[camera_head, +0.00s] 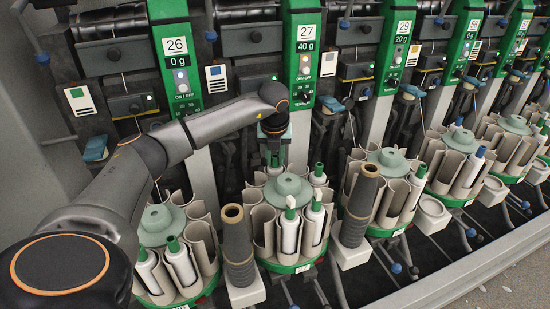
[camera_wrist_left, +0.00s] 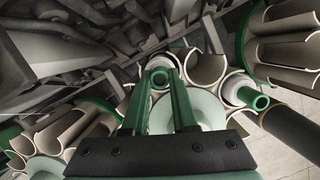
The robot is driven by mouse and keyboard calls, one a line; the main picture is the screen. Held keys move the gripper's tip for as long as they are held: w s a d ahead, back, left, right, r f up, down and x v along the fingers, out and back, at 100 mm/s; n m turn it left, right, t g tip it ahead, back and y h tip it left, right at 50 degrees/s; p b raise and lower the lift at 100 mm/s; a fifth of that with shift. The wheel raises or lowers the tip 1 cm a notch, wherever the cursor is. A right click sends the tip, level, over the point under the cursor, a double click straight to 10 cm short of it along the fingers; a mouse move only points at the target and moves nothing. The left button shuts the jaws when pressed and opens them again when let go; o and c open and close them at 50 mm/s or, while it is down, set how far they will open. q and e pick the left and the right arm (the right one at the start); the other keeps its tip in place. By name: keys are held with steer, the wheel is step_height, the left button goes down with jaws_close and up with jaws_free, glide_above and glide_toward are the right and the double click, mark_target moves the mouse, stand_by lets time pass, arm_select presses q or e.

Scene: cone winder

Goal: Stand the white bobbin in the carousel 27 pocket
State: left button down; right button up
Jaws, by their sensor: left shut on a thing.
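The carousel under panel 27 (camera_head: 304,38) has a pale green hub (camera_head: 288,187) ringed by beige pockets on a green base (camera_head: 290,266). My left gripper (camera_head: 275,153) is over the back of this carousel, fingers pointing down. In the left wrist view its two green fingers (camera_wrist_left: 160,82) are shut on the green-topped white bobbin (camera_wrist_left: 160,78), at a back pocket beside the hub (camera_wrist_left: 205,108). The bobbin's lower part is hidden, so I cannot tell how deep it sits. My right gripper is not in view.
The carousel 26 hub (camera_head: 162,223) is at the left, and another carousel (camera_head: 388,160) is at the right. Dark tubes (camera_head: 237,246) and (camera_head: 361,205) stand in front on either side. Another white bobbin (camera_wrist_left: 252,98) is close right of the fingers.

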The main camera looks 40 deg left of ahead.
arm_select(q)
steer(key=shift+r, duration=0.1)
step_height(320, 180, up, 2)
steer(key=shift+r+p, duration=0.25)
steer(key=shift+p, duration=0.85)
steer(key=shift+r+p, duration=0.75)
steer(key=shift+r, duration=0.2)
steer(key=shift+r+p, duration=1.85)
steer(key=shift+r, duration=0.45)
